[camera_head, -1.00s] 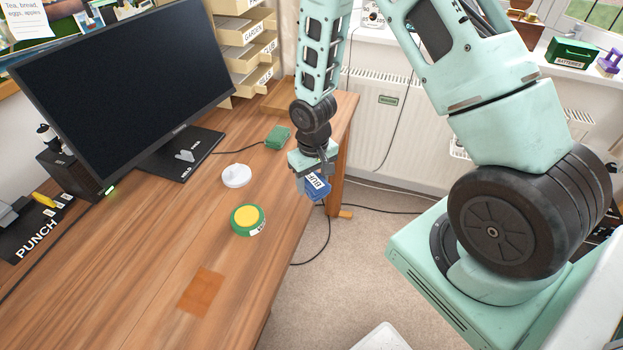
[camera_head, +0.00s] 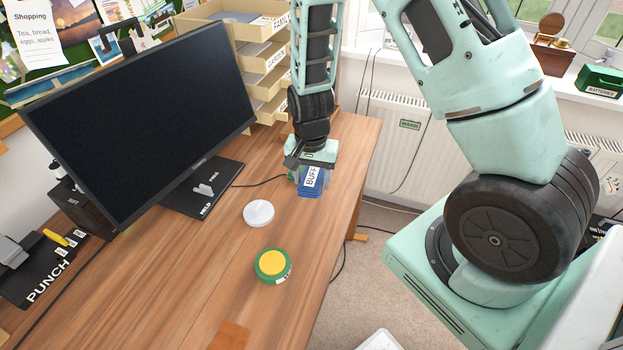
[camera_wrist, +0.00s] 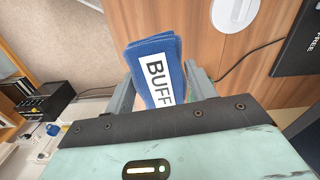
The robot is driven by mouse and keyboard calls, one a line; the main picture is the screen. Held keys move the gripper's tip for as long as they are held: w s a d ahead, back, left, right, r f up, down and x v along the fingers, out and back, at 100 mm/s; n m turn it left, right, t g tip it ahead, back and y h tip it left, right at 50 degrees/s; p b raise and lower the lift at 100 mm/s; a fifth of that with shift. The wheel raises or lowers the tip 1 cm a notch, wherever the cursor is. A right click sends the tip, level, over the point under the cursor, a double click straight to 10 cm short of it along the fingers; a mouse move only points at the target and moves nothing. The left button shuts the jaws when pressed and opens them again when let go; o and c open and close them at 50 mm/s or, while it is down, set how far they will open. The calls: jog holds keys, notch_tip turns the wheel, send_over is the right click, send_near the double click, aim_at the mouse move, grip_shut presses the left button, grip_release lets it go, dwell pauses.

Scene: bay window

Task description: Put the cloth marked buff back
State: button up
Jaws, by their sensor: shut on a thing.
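The blue folded cloth (camera_head: 310,188) carries a white label reading BUFF. My gripper (camera_head: 309,178) is shut on it, pointing down over the far right part of the wooden desk. In the wrist view the cloth (camera_wrist: 155,52) sits between the two grey fingers of my gripper (camera_wrist: 160,86), its label facing the camera. Whether the cloth touches the desk I cannot tell. A round green tin with a yellow top (camera_head: 273,266) stands on the desk (camera_head: 190,275) nearer me. An orange-brown square patch (camera_head: 230,336) lies at the bottom of the head view.
A white round disc (camera_head: 259,213) lies left of and nearer than the cloth. The monitor (camera_head: 150,110) stands at the left, its base (camera_head: 203,187) beside a cable. Letter trays (camera_head: 268,58) stand behind. The desk's right edge drops to carpet (camera_head: 300,338); a radiator (camera_head: 385,150) is beyond.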

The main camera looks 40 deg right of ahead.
aim_at(311, 216)
jog(key=shift+s+a+r+m, duration=0.1)
jog(key=shift+a+r+m, duration=0.05)
jog(key=shift+r+m, duration=0.85)
jog(key=shift+f+p, duration=0.1)
jog(key=shift+p, duration=0.25)
jog(key=shift+f+b, duration=5.2)
jog(key=shift+f, duration=1.65)
jog(key=shift+f, duration=0.2)
jog(key=o, duration=1.7)
jog(key=shift+o, duration=0.3)
jog(key=shift+r, duration=0.1)
notch_tip(311, 216, up, 17)
jog(key=shift+r+p, duration=0.1)
jog(key=shift+p, duration=0.9)
jog(key=shift+a, duration=0.15)
